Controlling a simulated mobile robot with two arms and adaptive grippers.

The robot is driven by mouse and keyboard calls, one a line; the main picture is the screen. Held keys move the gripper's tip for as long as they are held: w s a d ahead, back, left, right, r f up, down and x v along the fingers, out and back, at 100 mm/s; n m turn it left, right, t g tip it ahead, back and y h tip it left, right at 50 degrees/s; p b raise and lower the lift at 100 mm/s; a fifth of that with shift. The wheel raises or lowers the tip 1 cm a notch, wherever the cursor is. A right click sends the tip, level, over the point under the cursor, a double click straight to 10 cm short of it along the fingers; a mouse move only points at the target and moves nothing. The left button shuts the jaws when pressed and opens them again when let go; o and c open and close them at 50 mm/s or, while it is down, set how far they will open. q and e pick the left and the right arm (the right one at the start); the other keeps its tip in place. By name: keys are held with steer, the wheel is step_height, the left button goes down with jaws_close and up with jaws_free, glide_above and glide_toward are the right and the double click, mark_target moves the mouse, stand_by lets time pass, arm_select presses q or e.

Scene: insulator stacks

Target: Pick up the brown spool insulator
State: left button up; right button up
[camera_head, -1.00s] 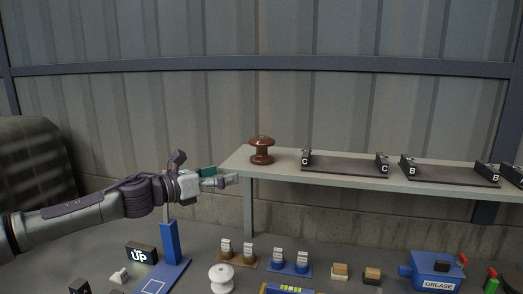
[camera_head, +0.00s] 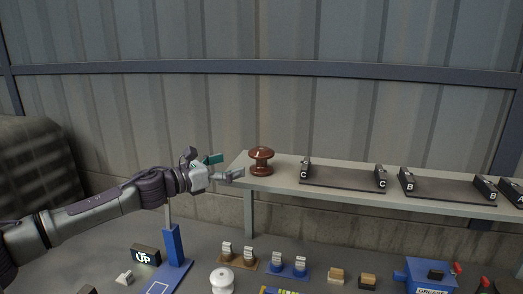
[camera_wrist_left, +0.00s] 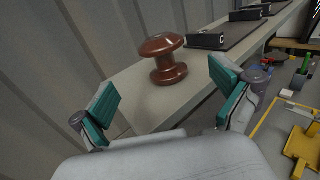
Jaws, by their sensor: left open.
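The brown spool insulator (camera_head: 261,161) stands upright near the left end of the raised shelf (camera_head: 284,185). In the left wrist view the brown spool insulator (camera_wrist_left: 163,60) is ahead of my left gripper, between the lines of its two fingers and apart from both. My left gripper (camera_head: 225,167) is open and empty, just left of the shelf's left end. Its green-padded fingers (camera_wrist_left: 168,105) are spread wide in the left wrist view. My right gripper is not in view.
Dark holders marked C (camera_head: 343,177) and B (camera_head: 448,186) sit on the shelf right of the insulator. Below are a white spool (camera_head: 222,280), a blue stand (camera_head: 173,246), a blue grease box (camera_head: 430,274) and small blocks. The corrugated wall stands behind.

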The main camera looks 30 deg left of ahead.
mark_target(261, 153)
arm_select(q)
steer(key=p+x, duration=0.4)
steer(key=shift+w+d+r, duration=0.2)
steer(key=shift+w+r, duration=0.05)
steer(key=shift+w+d+f+p, duration=0.1)
steer(key=shift+w+d+p, duration=0.05)
steer(key=shift+w+p, duration=0.15)
steer(key=w+p, duration=0.1)
steer(key=w+d+r+p, duration=0.1)
steer(key=w+p, duration=0.1)
steer(key=shift+d+p, duration=0.1)
steer(key=shift+p, duration=0.2)
steer(key=shift+w+d+f+p, duration=0.15)
steer(key=shift+w, duration=0.25)
steer(key=shift+w+d+f+p, duration=0.15)
steer(key=shift+w+d, duration=0.05)
steer(key=shift+w, duration=0.25)
steer(key=shift+w+f, duration=0.1)
steer(key=shift+c, duration=1.2)
steer(key=c, duration=1.3)
steer(key=shift+o, duration=0.2)
